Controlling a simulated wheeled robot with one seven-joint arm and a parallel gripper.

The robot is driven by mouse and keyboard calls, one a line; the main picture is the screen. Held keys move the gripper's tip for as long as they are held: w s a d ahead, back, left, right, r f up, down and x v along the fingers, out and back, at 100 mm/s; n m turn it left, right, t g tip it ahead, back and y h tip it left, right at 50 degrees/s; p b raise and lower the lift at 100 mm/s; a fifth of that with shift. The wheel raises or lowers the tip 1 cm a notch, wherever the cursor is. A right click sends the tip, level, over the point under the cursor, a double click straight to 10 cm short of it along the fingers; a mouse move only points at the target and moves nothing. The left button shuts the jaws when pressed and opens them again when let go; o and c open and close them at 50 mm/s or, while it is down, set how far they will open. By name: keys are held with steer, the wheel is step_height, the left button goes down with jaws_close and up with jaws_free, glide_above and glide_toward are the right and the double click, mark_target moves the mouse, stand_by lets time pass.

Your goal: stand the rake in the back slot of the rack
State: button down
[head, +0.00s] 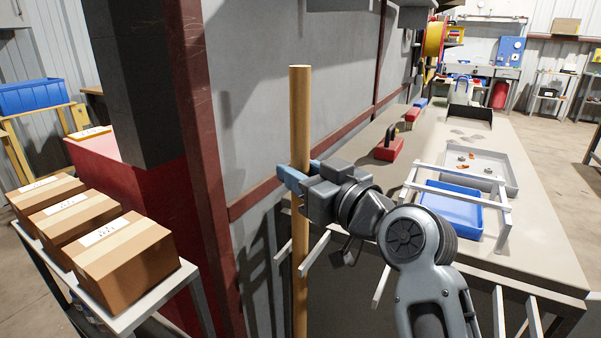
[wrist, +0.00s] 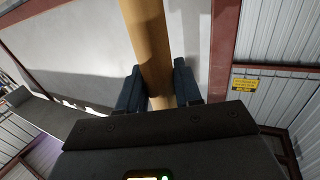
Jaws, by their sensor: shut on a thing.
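The rake shows as a wooden handle (head: 300,115) standing about upright in the head view. My gripper (head: 287,174) is shut around the handle, with its blue fingers on it. In the wrist view the handle (wrist: 150,45) runs between the two fingers (wrist: 158,88). The rake's head and the handle's lower end are out of view. The rack shows as pale metal bars (head: 316,251) beside the handle, low by the table's near end. My arm hides part of the rack, and I cannot tell which slot the handle is nearest.
A grey wall panel (head: 240,100) stands close behind the handle. Cardboard boxes (head: 125,262) sit on a shelf at left.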

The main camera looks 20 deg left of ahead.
steer(key=shift+r, duration=0.15)
steer(key=c, duration=1.1)
jaws_free()
steer(key=o, duration=0.4)
steer(key=shift+o, duration=0.5)
steer(key=shift+f, duration=0.3)
steer(key=o, duration=0.5)
steer(key=shift+r, duration=0.1)
steer(key=shift+d, duration=0.1)
steer(key=shift+b+v, duration=0.3)
steer(key=shift+v, duration=6.1)
